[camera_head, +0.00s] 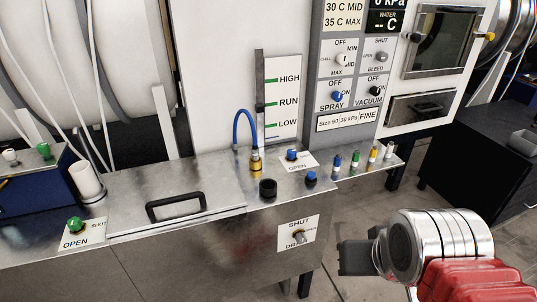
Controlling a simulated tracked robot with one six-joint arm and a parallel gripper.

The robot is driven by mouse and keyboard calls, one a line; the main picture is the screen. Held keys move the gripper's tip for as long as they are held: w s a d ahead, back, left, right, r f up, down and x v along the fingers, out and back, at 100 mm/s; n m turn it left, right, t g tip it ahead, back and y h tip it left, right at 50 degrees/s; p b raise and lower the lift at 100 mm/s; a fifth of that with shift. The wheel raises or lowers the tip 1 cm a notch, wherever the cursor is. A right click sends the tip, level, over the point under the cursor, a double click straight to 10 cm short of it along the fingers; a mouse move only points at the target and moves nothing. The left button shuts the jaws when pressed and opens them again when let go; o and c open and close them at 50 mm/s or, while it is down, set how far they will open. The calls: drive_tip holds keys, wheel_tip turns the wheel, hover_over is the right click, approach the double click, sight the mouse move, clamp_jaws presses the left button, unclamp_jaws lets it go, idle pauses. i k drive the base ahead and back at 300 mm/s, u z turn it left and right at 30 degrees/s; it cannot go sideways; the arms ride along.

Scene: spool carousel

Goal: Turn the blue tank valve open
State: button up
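The blue valve knob (292,155) sits on a white card on the steel tank top, right of the middle. The word OPEN shows on the card below the knob; the rest of the card is too small to read. Which way the knob points is hard to tell. A second blue knob or cap (311,177) stands nearer the tank's front right corner. My gripper (354,258) is a dark block at the lower right, beyond the tank's right end and well apart from the blue valve. Its fingers are not clearly separate, so its opening cannot be told.
A black cap (267,188), a brass fitting with a blue hose (256,160) and a black handle (176,206) rise from the tank top. A green valve (74,225) is at left. Small coloured bottles (355,158) stand on a shelf.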

sight(291, 153)
drive_tip(key=u, duration=0.15)
drive_tip(key=i, duration=1)
drive_tip(key=u, duration=1.95)
drive_tip(key=k, duration=0.5)
